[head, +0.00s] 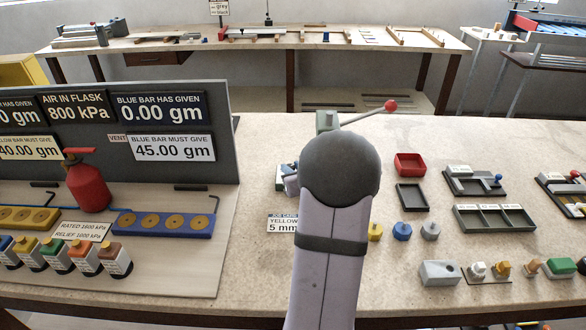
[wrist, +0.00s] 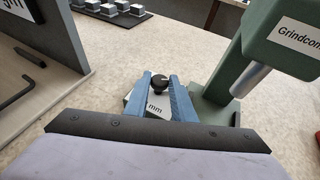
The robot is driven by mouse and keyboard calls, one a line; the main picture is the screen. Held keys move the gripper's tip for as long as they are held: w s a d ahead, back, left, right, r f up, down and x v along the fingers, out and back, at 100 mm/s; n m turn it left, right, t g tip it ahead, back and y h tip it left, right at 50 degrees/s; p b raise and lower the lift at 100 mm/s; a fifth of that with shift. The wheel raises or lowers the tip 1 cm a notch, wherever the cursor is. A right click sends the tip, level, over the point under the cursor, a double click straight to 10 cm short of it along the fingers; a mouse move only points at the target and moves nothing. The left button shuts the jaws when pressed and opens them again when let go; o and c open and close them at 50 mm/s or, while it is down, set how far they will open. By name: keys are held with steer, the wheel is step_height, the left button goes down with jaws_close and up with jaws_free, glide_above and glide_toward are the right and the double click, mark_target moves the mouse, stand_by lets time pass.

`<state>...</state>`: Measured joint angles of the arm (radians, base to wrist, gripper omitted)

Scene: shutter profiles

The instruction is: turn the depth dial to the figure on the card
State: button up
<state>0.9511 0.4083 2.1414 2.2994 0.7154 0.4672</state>
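The job card (head: 283,223) lies on the bench left of my arm and reads "YELLOW" and "5 mm". In the wrist view, a dark round knob (wrist: 158,82) stands on a small grey block (wrist: 157,104) marked "mm"; its pointer and scale cannot be read. The blue fingers of my gripper (wrist: 160,80) stand apart, with the knob between their tips. Contact with the knob cannot be made out. In the head view my arm hides the knob and most of the gripper.
A green machine (wrist: 238,65) labelled "Grindcom" stands close right of my gripper; its red-balled lever (head: 390,105) reaches right. The grey sign panel (head: 222,120) stands left. Yellow, blue and grey knobbed pieces (head: 402,231), trays (head: 411,197) and fixtures fill the right side.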

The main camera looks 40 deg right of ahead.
steer(key=shift+c, duration=0.9)
steer(key=shift+d+n+y+p, duration=0.15)
steer(key=shift+n+y+p, duration=0.15)
steer(key=shift+p, duration=0.1)
steer(key=shift+s+d+r+n+t+y+p, duration=0.1)
steer(key=shift+n+t+y+p, duration=0.05)
steer(key=shift+n+y+p, duration=0.4)
steer(key=shift+d+n+t+y+p, duration=0.15)
steer(key=shift+n+y+p, duration=0.2)
steer(key=shift+n+y, duration=0.3)
steer(key=shift+d+n+y+p, duration=0.15)
steer(key=shift+n+y+p, duration=0.35)
steer(key=shift+n+y, duration=0.7)
steer(key=shift+d+n+y+p, duration=0.15)
steer(key=shift+n+y+p, duration=0.35)
steer(key=shift+n+y, duration=0.65)
steer(key=shift+y, duration=0.45)
steer(key=o, duration=1)
